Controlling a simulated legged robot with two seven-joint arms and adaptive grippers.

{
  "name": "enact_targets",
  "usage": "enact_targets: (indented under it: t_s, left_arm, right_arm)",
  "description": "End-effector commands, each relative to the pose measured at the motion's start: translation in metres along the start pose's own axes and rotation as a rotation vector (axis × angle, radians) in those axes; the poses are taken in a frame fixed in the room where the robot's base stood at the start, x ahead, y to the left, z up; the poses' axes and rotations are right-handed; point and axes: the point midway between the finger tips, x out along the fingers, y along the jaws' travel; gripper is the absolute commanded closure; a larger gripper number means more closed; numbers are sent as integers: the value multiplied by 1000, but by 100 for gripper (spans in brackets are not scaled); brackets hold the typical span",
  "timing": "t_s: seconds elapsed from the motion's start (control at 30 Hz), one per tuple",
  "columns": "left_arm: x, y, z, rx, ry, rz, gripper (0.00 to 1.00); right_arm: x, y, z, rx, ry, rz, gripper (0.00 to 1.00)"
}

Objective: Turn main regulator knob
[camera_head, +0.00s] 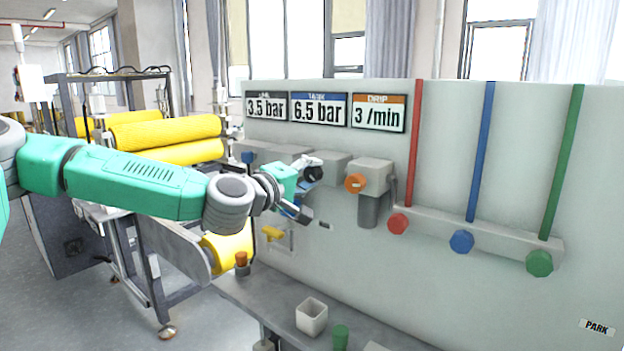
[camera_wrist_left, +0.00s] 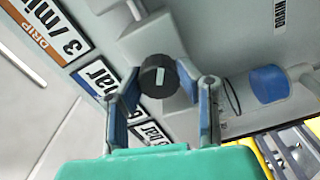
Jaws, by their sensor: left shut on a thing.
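The black regulator knob (camera_head: 314,174) sits on a grey block on the panel, below the readouts. It also shows in the left wrist view (camera_wrist_left: 157,76), round, with a pale mark on its face. My left gripper (camera_head: 307,188) is at the knob, and in the left wrist view its blue-padded fingers (camera_wrist_left: 160,92) are on either side of it, shut on it. Part of the knob is hidden by the gripper in the head view. The readouts show 3.5 bar (camera_head: 266,107), 6.5 bar (camera_head: 319,110) and drip 3 /min (camera_head: 378,113). My right gripper is not in view.
An orange knob (camera_head: 355,183) is close at the right. Red (camera_head: 398,224), blue (camera_head: 461,241) and green (camera_head: 539,263) knobs follow along a rail. A blue cylinder (camera_wrist_left: 269,84) is near the gripper. A white cup (camera_head: 311,318) stands on the ledge below. Yellow rollers (camera_head: 165,134) are behind my arm.

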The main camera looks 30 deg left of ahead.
Motion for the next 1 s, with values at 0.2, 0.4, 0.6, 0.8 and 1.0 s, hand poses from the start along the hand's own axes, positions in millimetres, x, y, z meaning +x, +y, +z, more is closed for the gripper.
enact_targets:
  t_s: [0.2,0.4,0.6,0.8,1.0]
  left_arm:
    - [-1,-7,1,-14,-3,-14,99]
    - [-1,-7,1,-14,-3,-14,99]
    - [-1,-5,1,-13,-3,-10,50]
    - [-1,-2,1,-11,-2,-6,50]
    - [-19,-1,1,-12,-1,-5,50]
  right_arm:
    - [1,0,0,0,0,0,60]
    - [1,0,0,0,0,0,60]
    - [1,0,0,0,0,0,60]
    - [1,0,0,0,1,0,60]
    - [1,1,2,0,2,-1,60]
